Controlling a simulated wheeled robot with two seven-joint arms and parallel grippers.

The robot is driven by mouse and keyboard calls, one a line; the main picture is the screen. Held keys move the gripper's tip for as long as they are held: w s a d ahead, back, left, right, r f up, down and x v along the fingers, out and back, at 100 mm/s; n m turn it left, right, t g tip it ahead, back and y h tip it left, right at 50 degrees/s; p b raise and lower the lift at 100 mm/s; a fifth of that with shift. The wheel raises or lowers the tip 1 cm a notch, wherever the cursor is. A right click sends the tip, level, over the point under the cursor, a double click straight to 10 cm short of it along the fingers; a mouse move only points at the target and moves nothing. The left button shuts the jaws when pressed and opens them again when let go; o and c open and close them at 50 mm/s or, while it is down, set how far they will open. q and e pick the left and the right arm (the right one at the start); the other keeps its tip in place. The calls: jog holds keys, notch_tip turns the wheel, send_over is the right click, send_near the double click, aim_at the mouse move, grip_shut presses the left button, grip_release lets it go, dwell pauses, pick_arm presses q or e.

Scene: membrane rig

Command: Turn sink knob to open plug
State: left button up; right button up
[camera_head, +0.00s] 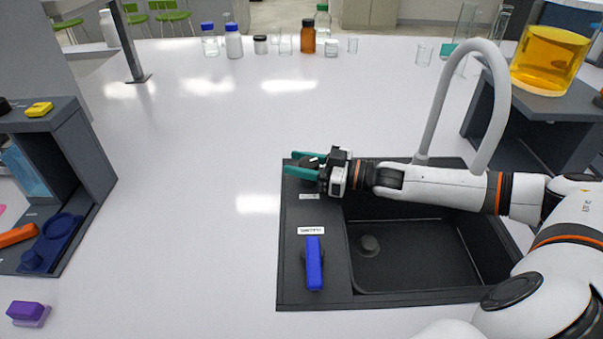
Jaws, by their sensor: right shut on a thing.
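A black sink (405,286) is set in the white worktop at the right, with a round dark plug (369,245) in its basin. A dark knob (309,164) stands at the back left corner of the sink's rim. My right gripper (305,163) reaches in from the right across the basin, and its teal fingers are shut on the knob, which they partly hide. A blue handle (314,263) with a white label above it sits at the front left of the rim. My left gripper is not in view.
A pale curved faucet (440,100) rises behind my right arm. A dark rack (70,165) stands at the left, and a purple block (27,311) lies front left. Several bottles and glasses line the back. A stand at the right bears a yellow beaker (550,60). The middle worktop is clear.

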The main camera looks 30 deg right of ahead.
aim_at(300, 162)
jog(key=shift+r+n+g+y+p, duration=0.15)
jog(key=shift+n+g+y+p, duration=0.7)
jog(key=shift+n+g+y, duration=0.35)
jog(key=shift+s+a+n+g+y+p, duration=0.15)
jog(key=shift+n+g+y+p, duration=0.35)
jog(key=shift+g, duration=0.5)
jog(key=o, duration=1)
jog(key=shift+c, duration=0.2)
notch_tip(300, 162, up, 10)
jog(key=shift+f, duration=0.1)
